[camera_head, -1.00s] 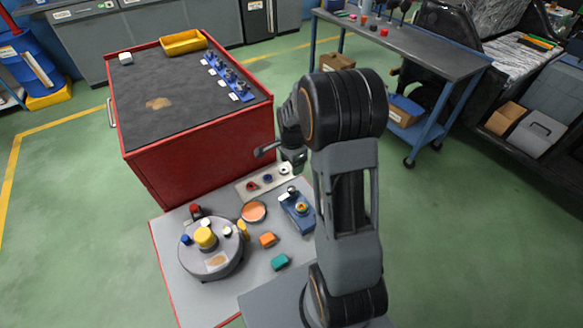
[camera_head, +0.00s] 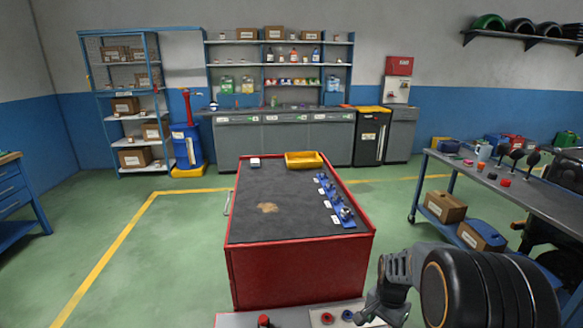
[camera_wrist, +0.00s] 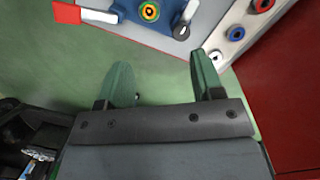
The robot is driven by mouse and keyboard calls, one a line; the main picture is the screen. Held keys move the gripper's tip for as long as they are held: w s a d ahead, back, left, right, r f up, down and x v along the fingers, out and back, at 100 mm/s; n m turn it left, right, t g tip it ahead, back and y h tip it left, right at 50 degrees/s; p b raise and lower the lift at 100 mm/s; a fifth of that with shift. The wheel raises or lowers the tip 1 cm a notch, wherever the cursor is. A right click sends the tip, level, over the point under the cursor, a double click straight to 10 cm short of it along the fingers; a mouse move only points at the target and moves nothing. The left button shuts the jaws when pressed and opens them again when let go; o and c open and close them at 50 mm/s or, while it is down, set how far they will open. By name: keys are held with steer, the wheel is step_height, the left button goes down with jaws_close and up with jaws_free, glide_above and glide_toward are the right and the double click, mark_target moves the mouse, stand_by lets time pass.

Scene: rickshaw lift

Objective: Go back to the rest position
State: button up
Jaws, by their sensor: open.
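My gripper (camera_wrist: 162,82) is open and empty in the wrist view, its two green fingers apart over the green floor.
A red cabinet (camera_head: 290,272) with a dark top carries a yellow tray (camera_head: 304,161) and a row of blue fixtures (camera_head: 336,203). A blue-framed table (camera_head: 520,185) stands right. Shelves and grey counters (camera_head: 285,138) line the back wall. Green floor at left is clear.

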steer(key=s+a+r+n+t+p, duration=0.2)
steer(key=s+a+r+n, duration=0.2)
steer(key=r, duration=0.5)
steer(key=s+a+r+n+t+p, duration=0.2)
steer(key=s+a+r+n, duration=0.2)
steer(key=s+r+n, duration=0.2)
step_height(320, 180, up, 4)
steer(key=shift+s+r+t+p, duration=0.1)
steer(key=shift+s+t+p, duration=0.2)
steer(key=shift+s, duration=0.75)
